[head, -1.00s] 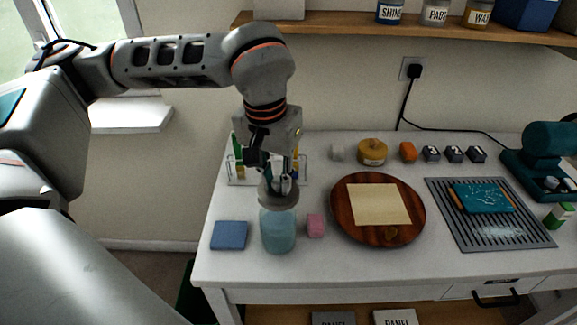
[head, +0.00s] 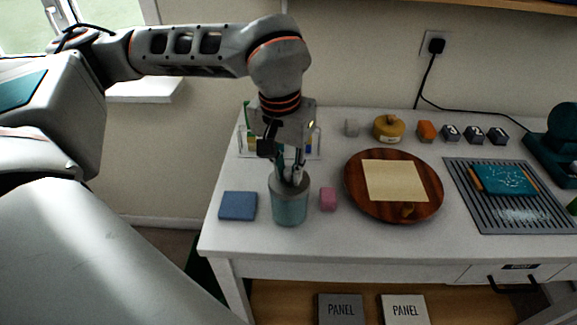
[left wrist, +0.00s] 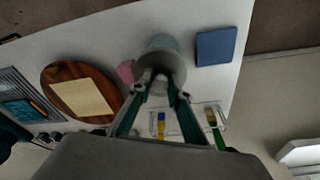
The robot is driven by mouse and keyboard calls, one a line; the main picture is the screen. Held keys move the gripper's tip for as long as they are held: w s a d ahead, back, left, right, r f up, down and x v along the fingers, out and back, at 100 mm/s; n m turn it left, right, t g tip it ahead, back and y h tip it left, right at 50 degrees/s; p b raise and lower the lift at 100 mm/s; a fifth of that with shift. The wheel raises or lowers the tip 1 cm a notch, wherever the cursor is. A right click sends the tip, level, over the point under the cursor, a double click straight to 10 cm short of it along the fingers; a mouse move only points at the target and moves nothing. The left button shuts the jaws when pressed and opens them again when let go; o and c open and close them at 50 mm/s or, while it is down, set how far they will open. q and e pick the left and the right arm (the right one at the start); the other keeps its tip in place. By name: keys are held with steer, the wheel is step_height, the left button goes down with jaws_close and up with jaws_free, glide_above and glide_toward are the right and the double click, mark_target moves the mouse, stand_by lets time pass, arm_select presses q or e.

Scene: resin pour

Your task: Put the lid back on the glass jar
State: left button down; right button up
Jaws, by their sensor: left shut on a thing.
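The glass jar (head: 290,210) is a pale blue-tinted cylinder standing upright on the white table between the blue block and the pink block. It also shows in the left wrist view (left wrist: 160,42). My left gripper (head: 290,176) points down above the jar and is shut on the grey round lid (head: 275,188). The lid is over the jar's mouth and looks about level; whether it rests fully on the rim I cannot tell. In the left wrist view the lid (left wrist: 160,66) lies between the fingertips and hides the jar's mouth. My right gripper is not in view.
A blue block (head: 238,206) lies left of the jar and a pink block (head: 328,199) close on its right. A clear rack (head: 312,145) with coloured items stands behind. A round wooden board (head: 360,198) with a paper sheet is further right.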

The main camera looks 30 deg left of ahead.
arm_select(q)
steer(key=shift+f, duration=0.1)
stand_by(0.7)
stand_by(0.6)
steer(key=shift+f+p, duration=0.15)
steer(key=shift+p, duration=0.15)
stand_by(1.2)
steer(key=c, duration=1.3)
jaws_free()
